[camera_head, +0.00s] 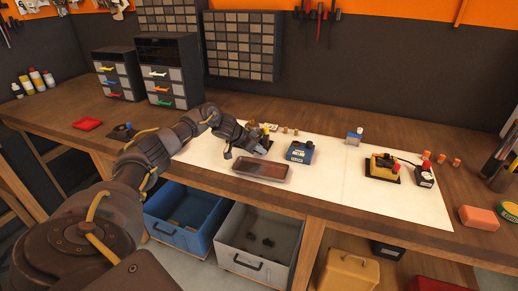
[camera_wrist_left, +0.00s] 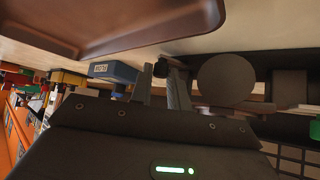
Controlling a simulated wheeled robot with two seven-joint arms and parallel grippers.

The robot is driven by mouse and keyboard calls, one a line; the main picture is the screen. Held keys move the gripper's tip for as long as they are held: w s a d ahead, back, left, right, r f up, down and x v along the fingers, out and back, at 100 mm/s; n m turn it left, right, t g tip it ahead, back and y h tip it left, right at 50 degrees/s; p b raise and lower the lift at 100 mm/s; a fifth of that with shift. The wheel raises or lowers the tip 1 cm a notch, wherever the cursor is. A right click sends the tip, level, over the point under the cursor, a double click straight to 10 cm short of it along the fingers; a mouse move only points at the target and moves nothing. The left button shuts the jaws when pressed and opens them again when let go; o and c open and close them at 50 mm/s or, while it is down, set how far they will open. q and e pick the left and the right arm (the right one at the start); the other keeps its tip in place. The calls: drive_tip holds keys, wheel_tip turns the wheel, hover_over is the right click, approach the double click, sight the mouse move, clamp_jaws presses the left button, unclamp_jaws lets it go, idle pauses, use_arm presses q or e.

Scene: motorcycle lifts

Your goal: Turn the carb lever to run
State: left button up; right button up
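My left gripper (camera_head: 250,143) is over the white mat, behind the brown tray (camera_head: 263,169). In the left wrist view its two dark fingers (camera_wrist_left: 162,88) stand a little apart. A dark part with a round disc (camera_wrist_left: 227,78) is right beside the fingers there, with a small dark piece near the fingertips. I cannot tell whether this is the carb or its lever, or whether the fingers touch it. No run marking is readable. In the head view my gripper hides most of what is there. My right gripper is not in view.
A blue box (camera_head: 300,152) stands just right of my gripper. Further right are a yellow device (camera_head: 382,167) on a dark base and a black box with a red knob (camera_head: 424,175). Drawer cabinets (camera_head: 168,70) stand behind at left. The mat's middle right is mostly clear.

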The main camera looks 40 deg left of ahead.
use_arm(q)
clamp_jaws()
drive_tip(key=shift+d+r+n+p, duration=0.15)
drive_tip(key=shift+n+p, duration=0.15)
drive_tip(key=shift+p, duration=0.45)
drive_tip(key=n+y+p, duration=0.1)
drive_tip(key=p, duration=0.1)
drive_tip(key=w+n+y+p, duration=0.1)
drive_tip(key=n+y+p, duration=0.1)
drive_tip(key=p, duration=0.1)
drive_tip(key=d+n+y+p, duration=0.1)
drive_tip(key=n+p, duration=0.1)
drive_tip(key=p, duration=0.1)
drive_tip(key=shift+w+r+y, duration=0.1)
drive_tip(key=shift+w+y, duration=0.1)
drive_tip(key=shift+y, duration=0.1)
drive_tip(key=n+y+p, duration=0.1)
drive_tip(key=n+p, duration=0.1)
drive_tip(key=shift+w+d+f+n+y, duration=0.15)
drive_tip(key=shift+w+f+n+y, duration=0.05)
drive_tip(key=shift+w+n+y, duration=0.2)
drive_tip(key=shift+w+n+g+y, duration=0.2)
drive_tip(key=shift+n+y, duration=0.25)
drive_tip(key=shift+n, duration=0.15)
drive_tip(key=shift+w+n+g+y, duration=0.1)
drive_tip(key=shift+n+g+y, duration=0.1)
drive_tip(key=shift+n+y, duration=0.35)
drive_tip(key=shift+w+n, duration=0.1)
drive_tip(key=shift+n, duration=0.15)
